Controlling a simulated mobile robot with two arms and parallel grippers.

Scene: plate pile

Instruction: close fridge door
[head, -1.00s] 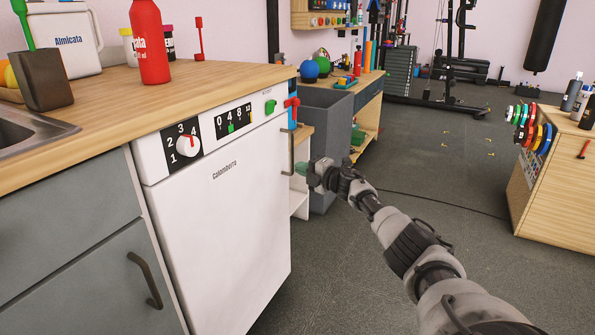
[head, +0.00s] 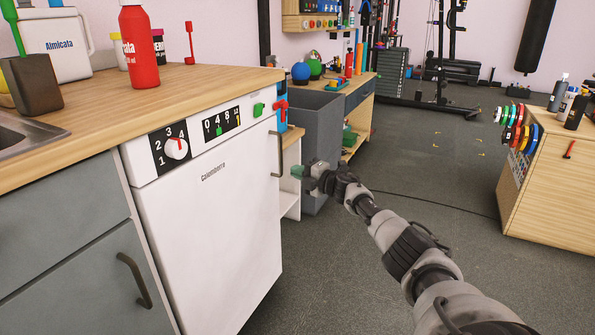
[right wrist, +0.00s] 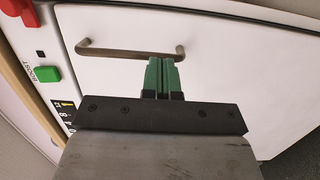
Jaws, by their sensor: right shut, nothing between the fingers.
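No thing clearly marked as a fridge shows. The white appliance door (head: 210,235), with a dial panel above it, stands under the wooden counter in the head view. I cannot tell whether it is ajar. Its dark bar handle (head: 275,154) is at the upper right; the handle also shows in the right wrist view (right wrist: 125,51). My right gripper (head: 297,171) is shut and empty, with green fingertips just right of the handle in the head view. In the right wrist view the fingertips (right wrist: 162,62) appear close to one handle end; contact is unclear. My left gripper is not in view.
Grey cabinets (head: 80,275) stand left of the appliance. A grey bin (head: 318,125) and a workbench (head: 362,105) are beyond it. A wooden cabinet (head: 550,190) is at the right. The floor between is mostly open, with a dark cable (head: 440,205).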

